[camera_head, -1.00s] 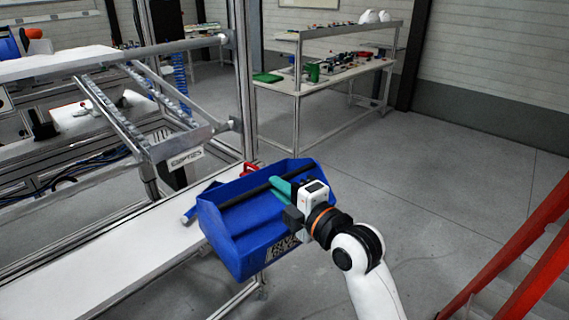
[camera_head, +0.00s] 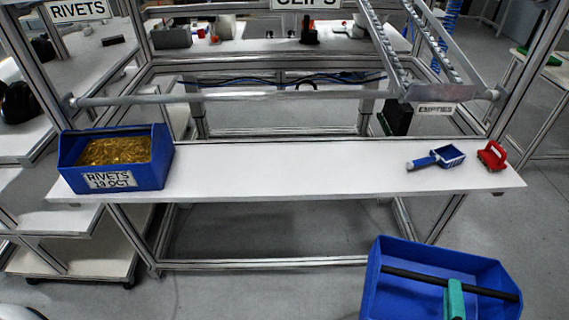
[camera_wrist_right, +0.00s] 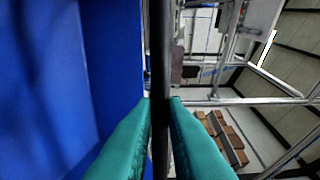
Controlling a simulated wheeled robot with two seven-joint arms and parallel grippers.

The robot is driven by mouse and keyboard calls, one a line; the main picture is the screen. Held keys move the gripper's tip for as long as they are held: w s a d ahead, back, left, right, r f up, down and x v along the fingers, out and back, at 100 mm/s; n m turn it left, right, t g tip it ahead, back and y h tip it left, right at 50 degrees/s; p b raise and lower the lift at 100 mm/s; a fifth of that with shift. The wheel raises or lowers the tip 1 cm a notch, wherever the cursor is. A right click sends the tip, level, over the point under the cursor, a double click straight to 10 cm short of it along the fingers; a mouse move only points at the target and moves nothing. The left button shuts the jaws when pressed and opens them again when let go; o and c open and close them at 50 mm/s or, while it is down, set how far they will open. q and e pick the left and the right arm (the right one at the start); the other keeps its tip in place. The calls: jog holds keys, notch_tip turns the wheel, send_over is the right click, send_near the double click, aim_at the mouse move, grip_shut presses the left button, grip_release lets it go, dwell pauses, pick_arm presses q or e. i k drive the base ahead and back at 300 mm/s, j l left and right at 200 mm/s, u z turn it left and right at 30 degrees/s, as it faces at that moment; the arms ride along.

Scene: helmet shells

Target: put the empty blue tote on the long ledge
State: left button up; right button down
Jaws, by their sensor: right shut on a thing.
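The empty blue tote (camera_head: 420,254) is at the bottom right of the head view, in front of the long ledge's right part and off it, over the floor. A black bar crosses its open top. My right gripper (camera_head: 455,288) is shut on that bar; only a green finger shows there. In the right wrist view its two green fingers (camera_wrist_right: 161,108) straddle the dark bar, with the tote's blue wall (camera_wrist_right: 60,90) on the left. The white long ledge (camera_head: 290,170) runs across the middle of the head view. My left gripper is not in view.
A blue bin of rivets (camera_head: 115,178) stands on the ledge's left end. A blue scoop (camera_head: 437,159) and a red-handled tool (camera_head: 492,156) lie at its right end. The ledge's middle is bare. A metal rail (camera_head: 240,96) runs behind and above it.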

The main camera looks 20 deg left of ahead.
aim_at(343, 166)
jog(key=j, duration=1.35)
